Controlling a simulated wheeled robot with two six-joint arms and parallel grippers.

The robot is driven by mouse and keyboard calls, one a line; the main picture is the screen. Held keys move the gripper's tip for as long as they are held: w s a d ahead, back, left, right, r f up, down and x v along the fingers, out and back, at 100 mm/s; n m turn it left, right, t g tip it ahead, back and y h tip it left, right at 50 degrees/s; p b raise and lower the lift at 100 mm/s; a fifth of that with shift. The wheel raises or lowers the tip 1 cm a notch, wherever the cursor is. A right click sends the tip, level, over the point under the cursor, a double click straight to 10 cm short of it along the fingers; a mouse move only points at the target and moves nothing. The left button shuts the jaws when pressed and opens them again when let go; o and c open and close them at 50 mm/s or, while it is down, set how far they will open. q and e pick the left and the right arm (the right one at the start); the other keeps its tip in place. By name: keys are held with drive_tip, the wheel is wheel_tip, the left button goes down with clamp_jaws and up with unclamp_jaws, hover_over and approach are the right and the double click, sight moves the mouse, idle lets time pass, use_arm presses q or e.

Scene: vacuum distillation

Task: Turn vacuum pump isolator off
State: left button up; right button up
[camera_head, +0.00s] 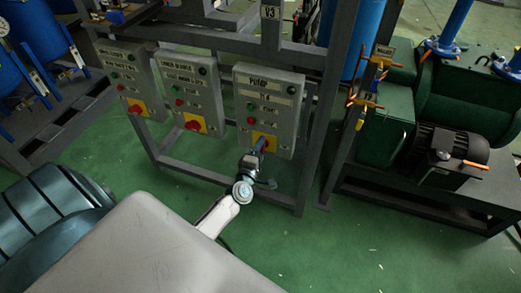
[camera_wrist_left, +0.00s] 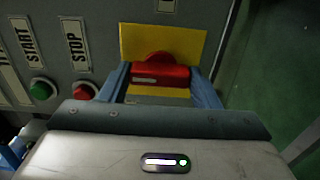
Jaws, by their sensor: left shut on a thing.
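The rightmost grey control box (camera_head: 285,98) carries a red rotary isolator knob on a yellow plate at its lower part. In the left wrist view the red knob (camera_wrist_left: 160,75) sits on the yellow plate (camera_wrist_left: 193,42), its bar lying across the picture. My left gripper (camera_head: 261,146) is at this knob and largely hides it in the head view. Its two blue fingers (camera_wrist_left: 161,84) stand at either end of the bar, shut on it. My right gripper is not in view.
A green START button (camera_wrist_left: 41,90) and a red STOP button (camera_wrist_left: 85,91) sit beside the knob. Two similar boxes, the middle (camera_head: 188,90) and left (camera_head: 130,80), hang on the grey frame. Green machinery (camera_head: 390,120) stands right. Green floor lies open in front.

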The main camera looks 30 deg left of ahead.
use_arm(q)
drive_tip(key=shift+f, duration=0.1)
idle(0.3)
drive_tip(key=o, duration=1)
drive_tip(key=v, duration=1.1)
drive_tip(key=shift+a, duration=0.1)
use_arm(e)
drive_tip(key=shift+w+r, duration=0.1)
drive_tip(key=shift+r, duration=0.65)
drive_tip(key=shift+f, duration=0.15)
